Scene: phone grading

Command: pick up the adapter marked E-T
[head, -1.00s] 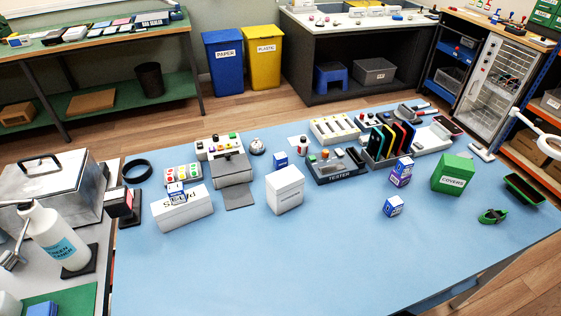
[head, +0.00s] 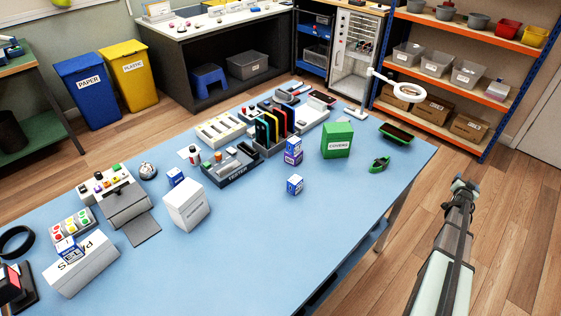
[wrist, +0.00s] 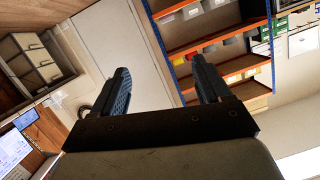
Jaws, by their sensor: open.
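Several small blue-and-white boxes that may be adapters are on the blue table; their marks are too small to read. One box (head: 294,185) stands alone near the front middle. Another box (head: 293,144) sits on a purple-and-white box (head: 292,158) behind it. A further box (head: 176,176) is beside the white carton, and one more (head: 70,248) is on the white bin at the left. I cannot tell which is E-T. My gripper (head: 464,183) is right of the table, away from the boxes; in the wrist view (wrist: 160,72) it is open and empty.
The table (head: 230,265) has clear room at its front. A white carton (head: 187,206), a tester (head: 232,168), a rack of phones (head: 270,135), a green covers box (head: 337,140) and a green-and-black item (head: 379,164) stand around. An orange shelf unit (head: 480,65) is behind right.

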